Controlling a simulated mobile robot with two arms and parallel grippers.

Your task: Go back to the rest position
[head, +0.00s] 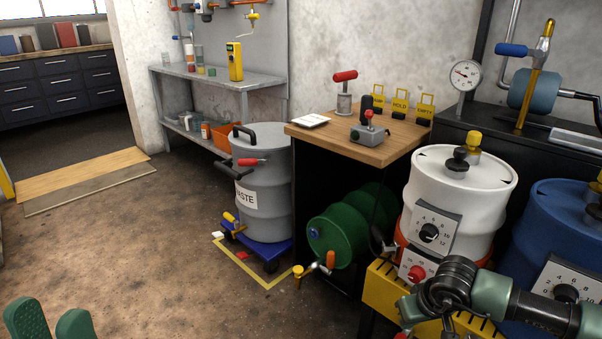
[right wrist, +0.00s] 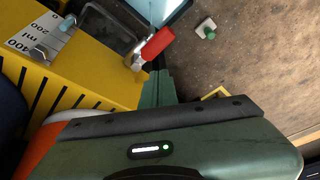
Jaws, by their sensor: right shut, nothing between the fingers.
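My left gripper (head: 49,322) shows at the bottom left corner of the head view. Its two green fingers are apart with nothing between them, over bare floor. My right arm comes in from the lower right of the head view, in front of the white drum (head: 458,187) and the yellow stand (head: 382,292). Its fingers are hard to make out there. In the right wrist view my right gripper (right wrist: 160,86) is shut and empty, beside the yellow stand (right wrist: 98,68) and close to a red-handled valve (right wrist: 153,47). I cannot tell whether it touches the valve.
A grey waste drum (head: 265,200) stands on a blue wheeled base (head: 262,250) by yellow floor tape. A blue drum (head: 560,220) stands at the right. The floor (head: 130,255) at left is clear.

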